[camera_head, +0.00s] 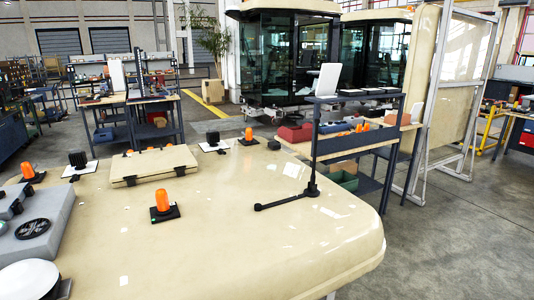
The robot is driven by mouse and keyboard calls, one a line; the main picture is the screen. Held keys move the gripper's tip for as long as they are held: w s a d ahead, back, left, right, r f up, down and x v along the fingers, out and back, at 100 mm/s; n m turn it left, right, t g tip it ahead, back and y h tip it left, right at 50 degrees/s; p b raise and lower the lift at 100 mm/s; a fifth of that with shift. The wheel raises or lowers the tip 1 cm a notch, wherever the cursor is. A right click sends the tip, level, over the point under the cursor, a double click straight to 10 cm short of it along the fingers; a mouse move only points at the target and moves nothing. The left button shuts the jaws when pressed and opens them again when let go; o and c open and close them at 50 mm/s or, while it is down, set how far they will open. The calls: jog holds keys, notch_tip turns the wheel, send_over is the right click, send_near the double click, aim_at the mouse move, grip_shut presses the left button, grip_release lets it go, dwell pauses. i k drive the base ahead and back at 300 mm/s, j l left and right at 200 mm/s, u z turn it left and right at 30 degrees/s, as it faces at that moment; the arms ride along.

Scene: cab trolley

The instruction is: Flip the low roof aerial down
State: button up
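A black roof aerial (311,189) stands near the right end of the cream cab roof (235,240). Its base sits on the roof. A dark upright part rises from the base and overlaps the dark rack behind, so I cannot tell where its top ends. A black bar (283,202) runs left from the base, low along the roof surface, to a small rounded end. I cannot tell whether the bar touches the roof. My gripper is not in view.
On the roof are orange beacons (162,201), a cream hatch (153,167), black lamps (77,159) and a grey unit (38,237) at left. A dark shelf rack (357,143) stands just behind the aerial.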

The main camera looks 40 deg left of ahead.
aim_at(316, 121)
jog(key=i+j+u, duration=0.15)
jog(key=j+u, duration=0.15)
jog(key=i+j+u, duration=0.3)
jog(key=j, duration=0.15)
jog(key=i+j+u, duration=0.15)
jog(key=j+u, duration=0.15)
jog(key=i+j, duration=0.4)
jog(key=j, duration=0.15)
